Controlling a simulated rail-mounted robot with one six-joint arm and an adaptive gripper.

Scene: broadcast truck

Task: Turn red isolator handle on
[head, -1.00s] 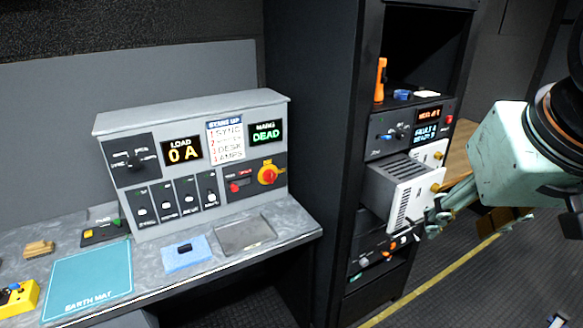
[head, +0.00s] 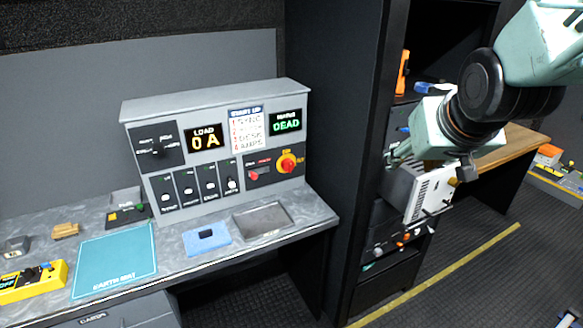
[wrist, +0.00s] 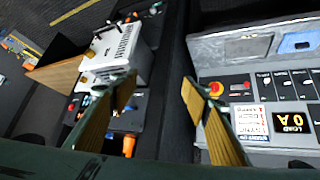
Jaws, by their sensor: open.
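The red isolator handle (head: 287,163) is a red rotary knob on a yellow plate, at the right of the grey desk panel (head: 215,92). Its exact angle is too small to tell. In the wrist view the red handle (wrist: 217,88) shows upside down, right of my fingers. My gripper (wrist: 160,83) is open and empty, its two tan-padded fingers apart. In the head view my gripper (head: 396,156) is beside the equipment rack, to the right of the panel and clear of the handle. My arm partly hides it there.
A smaller red control (head: 253,176) sits left of the handle. Displays read LOAD 0 A (head: 203,138) and DEAD (head: 286,121). A black rack (head: 355,130) with a protruding white-fronted unit (head: 432,192) stands right.

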